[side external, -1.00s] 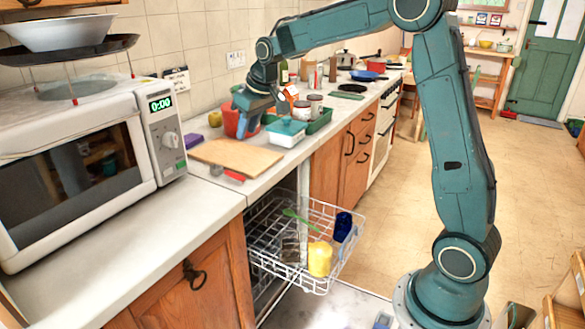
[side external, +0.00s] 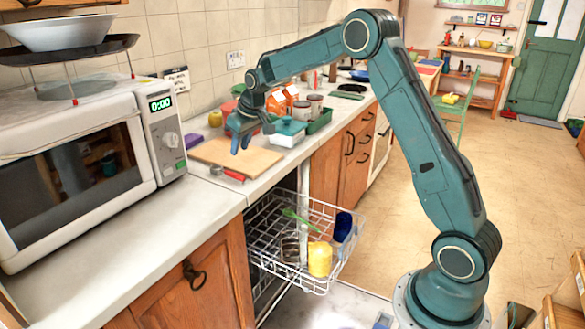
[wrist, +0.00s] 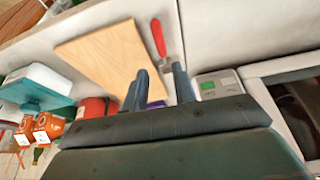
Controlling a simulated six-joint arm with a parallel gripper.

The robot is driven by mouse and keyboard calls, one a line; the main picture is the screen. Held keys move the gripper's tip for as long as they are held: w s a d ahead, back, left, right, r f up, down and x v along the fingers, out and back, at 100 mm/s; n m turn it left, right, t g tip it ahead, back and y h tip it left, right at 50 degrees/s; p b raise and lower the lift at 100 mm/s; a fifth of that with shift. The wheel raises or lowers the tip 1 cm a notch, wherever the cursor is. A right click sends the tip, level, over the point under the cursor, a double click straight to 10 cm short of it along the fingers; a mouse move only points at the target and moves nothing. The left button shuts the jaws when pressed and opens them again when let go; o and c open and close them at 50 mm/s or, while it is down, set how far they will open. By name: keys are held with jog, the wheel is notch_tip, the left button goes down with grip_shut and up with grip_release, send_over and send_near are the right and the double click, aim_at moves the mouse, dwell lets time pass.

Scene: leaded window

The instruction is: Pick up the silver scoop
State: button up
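A utensil with a red handle (side external: 234,176) and a silver-grey head (side external: 216,170) lies on the counter by the front edge of the wooden board; it appears to be the silver scoop. In the wrist view its red handle (wrist: 158,38) shows ahead of the fingers, and its grey head is partly hidden by them. My gripper (side external: 238,147) hangs above the wooden board (side external: 262,160), apart from the scoop. In the wrist view my gripper (wrist: 160,82) has its two fingers apart with nothing held between them.
A teal-lidded container (side external: 287,132), a green tray (side external: 319,122) and jars stand behind the board. A microwave (side external: 75,160) stands at the left, with a purple item (side external: 193,140) beside it. An open dishwasher rack (side external: 300,225) juts out below the counter. The near-left counter is clear.

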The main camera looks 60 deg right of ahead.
send_over(232, 172)
jog(key=s, duration=0.2)
jog(key=shift+s+f, duration=0.2)
jog(key=shift+f, duration=2.35)
jog(key=shift+f, duration=0.15)
jog(key=shift+w+x, duration=0.2)
jog(key=shift+x, duration=2.25)
jog(key=shift+a+f, duration=0.1)
grip_shut()
